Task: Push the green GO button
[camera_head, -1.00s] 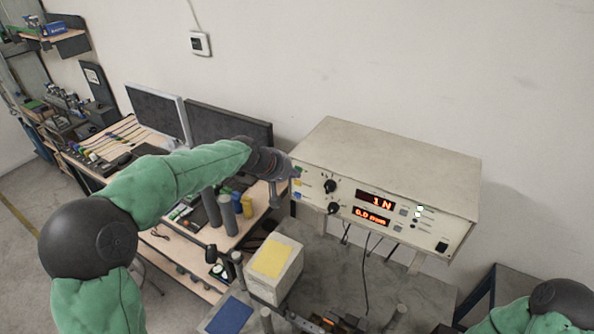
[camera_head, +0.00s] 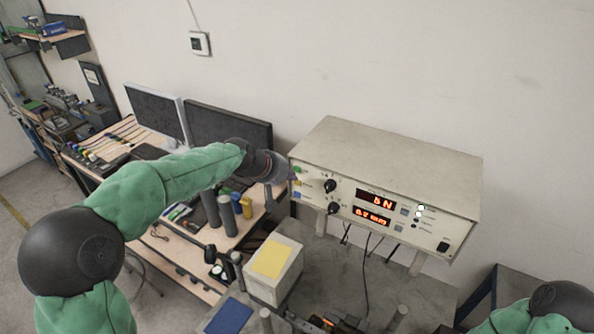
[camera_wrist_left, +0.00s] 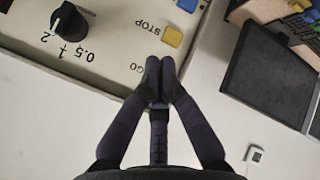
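The beige control box (camera_head: 390,160) stands against the wall, its front panel facing me. My left gripper (camera_head: 290,174) is at the panel's upper left corner, its fingers together; the left wrist view shows the two fingertips (camera_wrist_left: 159,72) side by side with nothing between them. They lie over the spot by the "GO" lettering, so the green GO button is hidden there. In the head view a small green spot (camera_head: 298,169) shows beside the fingertips. The yellow STOP button (camera_wrist_left: 172,37) is close by and clear of the fingers. My right gripper is out of view.
Black knobs (camera_head: 330,186) and lit red displays (camera_head: 376,200) are on the panel; the upper reads about 6 N, the lower a small mm value. A blue button (camera_wrist_left: 187,4) lies beyond STOP. Monitors (camera_head: 228,128) and a bench are to the left. A yellow-topped block (camera_head: 272,258) stands below.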

